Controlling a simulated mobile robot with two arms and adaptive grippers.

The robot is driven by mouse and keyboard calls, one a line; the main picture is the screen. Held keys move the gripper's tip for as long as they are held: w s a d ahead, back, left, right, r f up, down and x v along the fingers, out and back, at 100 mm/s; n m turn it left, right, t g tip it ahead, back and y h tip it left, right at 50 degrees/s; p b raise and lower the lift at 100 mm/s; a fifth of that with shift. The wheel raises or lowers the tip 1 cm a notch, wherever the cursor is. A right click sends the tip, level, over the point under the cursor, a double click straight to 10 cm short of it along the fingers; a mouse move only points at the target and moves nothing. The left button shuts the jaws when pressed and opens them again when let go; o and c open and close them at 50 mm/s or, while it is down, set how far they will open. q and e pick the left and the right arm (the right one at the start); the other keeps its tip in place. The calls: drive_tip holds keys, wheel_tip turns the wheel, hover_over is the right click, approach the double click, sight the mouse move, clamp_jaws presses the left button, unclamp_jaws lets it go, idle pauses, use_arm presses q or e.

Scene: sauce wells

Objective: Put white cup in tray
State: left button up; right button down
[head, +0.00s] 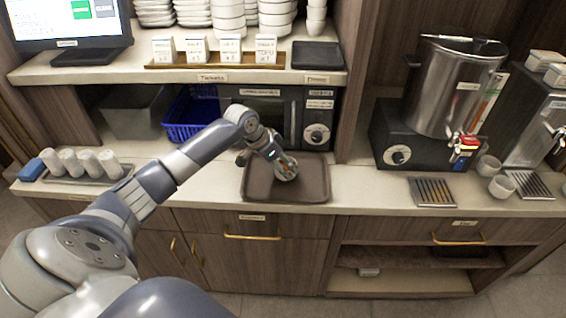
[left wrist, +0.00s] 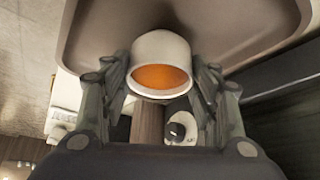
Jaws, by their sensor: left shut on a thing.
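My left gripper (head: 277,163) is shut on a white cup (head: 287,173) over the brown tray (head: 257,192) on the counter. In the left wrist view the white cup (left wrist: 160,49) sits between the two fingers, with orange showing inside its mouth. The tray (left wrist: 235,28) fills the upper part of that view, behind the cup. I cannot tell whether the cup's base touches the tray. The gripper hides part of the cup in the head view. My right gripper is not in view.
Two other white cups (head: 501,187) stand at the right by a steel urn (head: 445,88). A blue basket (head: 190,115) and a black appliance (head: 318,120) stand under the shelf, behind the tray.

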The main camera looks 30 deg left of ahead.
use_arm(q)
drive_tip(key=shift+w+f, duration=0.1)
drive_tip(key=shift+f, duration=0.35)
drive_tip(key=o, duration=1.2)
drive_tip(key=shift+f, duration=0.15)
drive_tip(key=shift+r, duration=0.25)
drive_tip(key=shift+b+v, duration=1.05)
drive_tip(key=shift+v, duration=4.95)
drive_tip(key=shift+f, duration=0.1)
